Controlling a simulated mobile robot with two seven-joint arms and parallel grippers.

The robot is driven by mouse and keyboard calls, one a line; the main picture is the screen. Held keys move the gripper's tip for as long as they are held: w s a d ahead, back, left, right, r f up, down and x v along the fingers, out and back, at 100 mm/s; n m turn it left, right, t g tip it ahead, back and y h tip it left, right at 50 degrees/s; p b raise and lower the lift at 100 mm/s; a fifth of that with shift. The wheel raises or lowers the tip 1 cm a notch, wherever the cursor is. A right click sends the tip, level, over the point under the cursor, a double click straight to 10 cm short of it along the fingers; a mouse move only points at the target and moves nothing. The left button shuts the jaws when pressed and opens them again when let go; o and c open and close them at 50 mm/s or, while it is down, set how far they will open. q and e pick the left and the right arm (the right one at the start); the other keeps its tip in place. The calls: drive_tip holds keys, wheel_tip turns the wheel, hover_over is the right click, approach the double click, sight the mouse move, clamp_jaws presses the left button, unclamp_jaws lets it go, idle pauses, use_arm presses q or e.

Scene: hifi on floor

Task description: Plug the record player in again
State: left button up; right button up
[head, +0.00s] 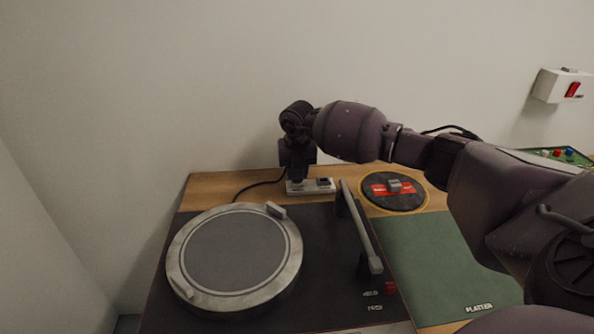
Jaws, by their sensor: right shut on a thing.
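The record player (233,257) lies on the wooden top, with a round grey platter and a tonearm (360,227) on its right. A dark cable (257,185) runs from behind it to a white socket strip (325,187) at the back edge. My right gripper (298,172) points down at the strip's left end, shut on what appears to be the dark plug at the cable's end. The plug is mostly hidden by the gripper. I cannot tell whether it is seated in the strip. My left gripper is not in view.
A green sleeve (432,255) marked PLATTER lies right of the player. A round dark disc with a red label (393,190) lies behind it. A white wall box with a red switch (563,87) is at the right. The wall stands close behind the strip.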

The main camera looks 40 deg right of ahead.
idle(0.4)
drive_tip(key=o, duration=1)
drive_tip(key=shift+c, duration=0.2)
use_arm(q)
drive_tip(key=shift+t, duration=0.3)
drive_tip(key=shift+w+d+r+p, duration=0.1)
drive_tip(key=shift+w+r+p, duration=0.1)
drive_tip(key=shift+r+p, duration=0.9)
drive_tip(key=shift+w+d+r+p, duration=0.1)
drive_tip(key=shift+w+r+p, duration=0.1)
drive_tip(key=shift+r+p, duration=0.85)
use_arm(e)
wheel_tip(320, 180, up, 16)
drive_tip(key=s, duration=0.1)
drive_tip(key=shift+a+f, duration=0.15)
drive_tip(key=shift+a, duration=0.2)
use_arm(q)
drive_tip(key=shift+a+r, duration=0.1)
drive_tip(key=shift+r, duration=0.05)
use_arm(e)
drive_tip(key=shift+s, duration=0.15)
